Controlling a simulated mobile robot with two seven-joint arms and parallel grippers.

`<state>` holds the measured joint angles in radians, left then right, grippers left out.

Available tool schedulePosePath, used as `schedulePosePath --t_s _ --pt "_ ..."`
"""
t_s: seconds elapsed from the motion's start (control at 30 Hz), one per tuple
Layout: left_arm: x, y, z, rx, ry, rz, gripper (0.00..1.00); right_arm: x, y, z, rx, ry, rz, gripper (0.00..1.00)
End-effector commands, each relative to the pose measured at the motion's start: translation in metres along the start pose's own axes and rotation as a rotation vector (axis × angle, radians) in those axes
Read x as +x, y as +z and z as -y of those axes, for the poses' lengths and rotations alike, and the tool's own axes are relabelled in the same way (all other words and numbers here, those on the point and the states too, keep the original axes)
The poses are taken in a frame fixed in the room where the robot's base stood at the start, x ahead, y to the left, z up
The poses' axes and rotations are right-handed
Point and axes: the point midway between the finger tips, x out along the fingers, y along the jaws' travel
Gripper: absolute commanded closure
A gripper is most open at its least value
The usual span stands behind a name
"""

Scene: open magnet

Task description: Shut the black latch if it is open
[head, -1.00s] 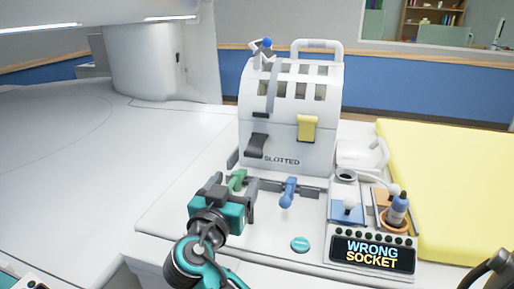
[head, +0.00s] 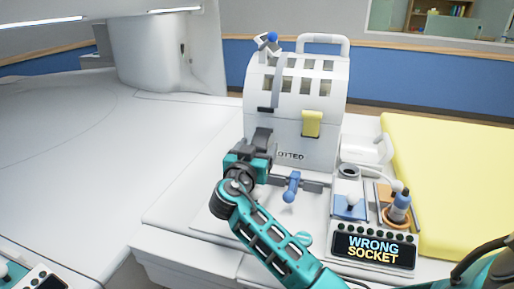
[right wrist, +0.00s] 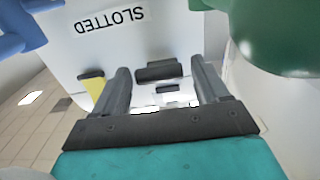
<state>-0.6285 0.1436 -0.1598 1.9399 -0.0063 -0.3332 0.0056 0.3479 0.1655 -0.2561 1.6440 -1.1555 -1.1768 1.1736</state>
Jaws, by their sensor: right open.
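The black latch (head: 263,134) is on the lower left front of the white slotted housing (head: 322,95). My right gripper (head: 256,152) is just in front of it and hides its lower part in the head view. In the right wrist view, which is upside down, the black latch (right wrist: 158,71) shows between the two spread grey fingers (right wrist: 163,82). It seems to stand out from the housing face; I cannot tell whether a finger touches it. The yellow latch (head: 312,123) hangs down on the housing, and it also shows beside one finger in the wrist view (right wrist: 92,85). My left gripper is not in view.
A blue lever (head: 291,187) stands below the housing. A green knob (right wrist: 280,35) is close to the wrist camera.

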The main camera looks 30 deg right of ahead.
Motion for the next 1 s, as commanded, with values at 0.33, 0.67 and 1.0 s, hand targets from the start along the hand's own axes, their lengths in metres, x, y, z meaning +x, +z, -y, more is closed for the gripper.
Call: schedulePosePath --t_s 0.33,0.67,1.0 --pt "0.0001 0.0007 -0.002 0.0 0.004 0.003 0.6 0.0007 0.0003 0.0 0.0 0.0 0.0 0.35" --pt "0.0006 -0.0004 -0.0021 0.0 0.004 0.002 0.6 0.0004 0.0004 0.0 -0.001 0.0 0.0 0.66" --pt "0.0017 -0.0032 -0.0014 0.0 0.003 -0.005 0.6 0.0002 0.0005 0.0 -0.001 0.0 0.001 0.99"
